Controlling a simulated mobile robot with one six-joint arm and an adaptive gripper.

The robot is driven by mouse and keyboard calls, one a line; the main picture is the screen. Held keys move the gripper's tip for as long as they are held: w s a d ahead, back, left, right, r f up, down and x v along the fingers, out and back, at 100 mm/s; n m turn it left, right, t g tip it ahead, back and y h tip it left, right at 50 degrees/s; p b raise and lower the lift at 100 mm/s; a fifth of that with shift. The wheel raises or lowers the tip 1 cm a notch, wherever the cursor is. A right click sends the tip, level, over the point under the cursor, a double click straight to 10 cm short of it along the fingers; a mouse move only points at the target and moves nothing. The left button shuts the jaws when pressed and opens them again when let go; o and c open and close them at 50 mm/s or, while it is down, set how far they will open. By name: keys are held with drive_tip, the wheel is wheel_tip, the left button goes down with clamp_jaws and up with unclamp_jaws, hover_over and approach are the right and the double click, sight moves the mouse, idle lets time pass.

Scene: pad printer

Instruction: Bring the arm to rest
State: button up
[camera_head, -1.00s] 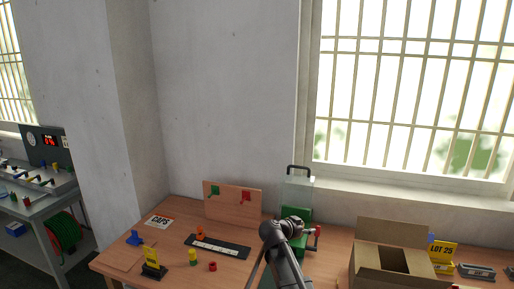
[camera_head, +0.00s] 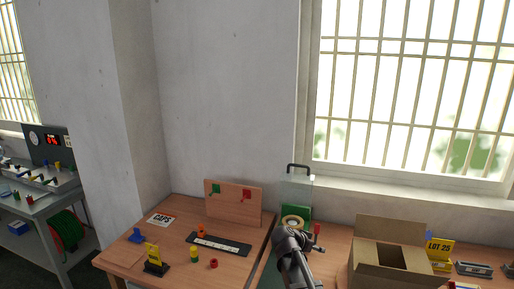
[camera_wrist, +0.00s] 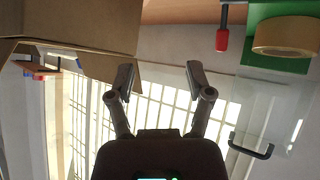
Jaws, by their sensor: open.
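My gripper (camera_wrist: 160,82) shows in the wrist view with its two fingers spread wide and nothing between them. Behind the fingers are the barred window and part of a cardboard box. In the head view my arm rises from the bottom edge, in front of the green pad printer (camera_head: 302,213). The gripper's fingertips cannot be made out there. The printer's green body also shows in the wrist view (camera_wrist: 277,62), with a tan ring (camera_wrist: 285,36) on it and a red-tipped lever (camera_wrist: 222,39) beside it.
An open cardboard box (camera_head: 366,262) stands right of my arm. A yellow LOT 25 sign (camera_head: 440,248) is beyond it. On the left are a black strip (camera_head: 228,246), a CAPS card (camera_head: 160,220), small coloured parts and an upright wooden board (camera_head: 232,207). A clear guard with a black handle (camera_head: 298,168) tops the printer.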

drive_tip(key=s+a+f+n+g+y, duration=0.1)
drive_tip(key=s+f+n+g+y, duration=0.2)
drive_tip(key=s, duration=0.7)
drive_tip(key=s+a+f+n+g+y, duration=0.2)
drive_tip(key=s+n+y, duration=0.3)
drive_tip(key=s, duration=0.5)
drive_tip(key=shift+a+f+n+g+y+p, duration=0.15)
drive_tip(key=shift+f+n+g+y+p, duration=0.2)
drive_tip(key=shift+f, duration=0.45)
